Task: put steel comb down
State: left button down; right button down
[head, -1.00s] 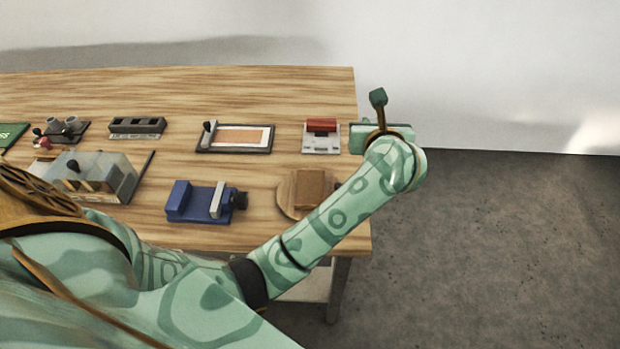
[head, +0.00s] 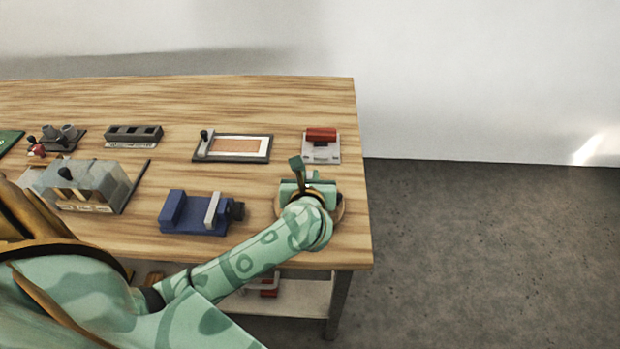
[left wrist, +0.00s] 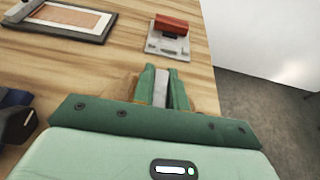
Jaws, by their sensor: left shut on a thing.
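My left gripper (head: 312,181) is over the right front part of the wooden table, above a round wooden stand (head: 340,211). In the left wrist view its two green fingers (left wrist: 161,84) are closed on a grey, flat piece, the steel comb (left wrist: 160,90). Only a narrow strip of the comb shows between the fingers; its teeth and lower end are hidden. Brown wood of the stand shows beside the fingers. I cannot tell whether the comb touches the stand. My right gripper is in neither view.
A blue vise-like device (head: 185,215) stands left of my gripper. A grey plate with a red block (head: 321,140) lies behind it, and a framed panel (head: 240,148) lies behind left. A clear-covered box (head: 90,187) is farther left. The table's right edge is close.

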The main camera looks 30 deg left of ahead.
pick_arm(q)
jog(key=shift+s+f, duration=0.1)
jog(key=c, duration=1.4)
grip_release()
jog(key=shift+r, duration=0.25)
jog(key=p+v, duration=0.2)
jog(key=v, duration=1)
